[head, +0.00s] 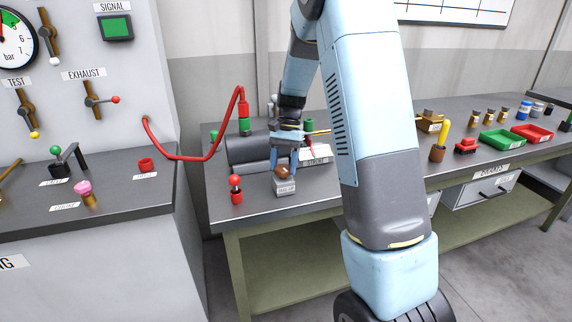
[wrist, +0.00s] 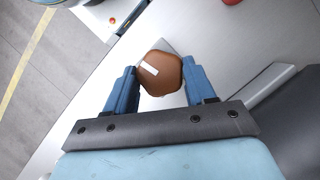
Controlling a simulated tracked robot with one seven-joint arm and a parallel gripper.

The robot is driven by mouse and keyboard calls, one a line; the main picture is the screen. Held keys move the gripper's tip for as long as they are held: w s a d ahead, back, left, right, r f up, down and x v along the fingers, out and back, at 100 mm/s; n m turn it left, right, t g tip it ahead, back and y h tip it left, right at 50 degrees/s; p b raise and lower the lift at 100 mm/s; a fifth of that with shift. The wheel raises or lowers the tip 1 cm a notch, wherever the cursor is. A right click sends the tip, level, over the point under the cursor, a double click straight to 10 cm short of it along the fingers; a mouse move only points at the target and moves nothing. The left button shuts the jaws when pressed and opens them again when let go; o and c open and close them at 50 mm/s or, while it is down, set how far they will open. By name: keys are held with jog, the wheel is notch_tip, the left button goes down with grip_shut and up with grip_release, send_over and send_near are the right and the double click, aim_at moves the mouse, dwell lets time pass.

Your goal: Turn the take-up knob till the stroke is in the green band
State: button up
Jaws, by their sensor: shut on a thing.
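The take-up knob (head: 284,173) is a brown knob on top of a small grey block (head: 285,187) labelled TAKE-UP, on the bench. In the wrist view the knob (wrist: 161,73) is rounded with several sides and has a white mark on its upper left. My gripper (head: 284,165) reaches down from above, and its blue fingers are shut on the knob from two sides; they also show in the wrist view (wrist: 162,88). The stroke scale (head: 316,153) appears as a white plate behind the block, partly hidden by my arm. Its pointer and green band cannot be read.
A red-topped fitting (head: 236,190) is close on the left. My arm hides the bench middle. Green (head: 501,139) and red (head: 532,132) trays sit at right.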

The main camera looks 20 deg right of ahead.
jog(key=shift+m+t, duration=0.3)
jog(key=shift+m, duration=0.3)
jog(key=o, duration=1)
jog(key=v, duration=1.3)
jog(key=shift+w+d+r, duration=0.2)
jog(key=shift+w+d, duration=0.05)
jog(key=shift+d, duration=0.05)
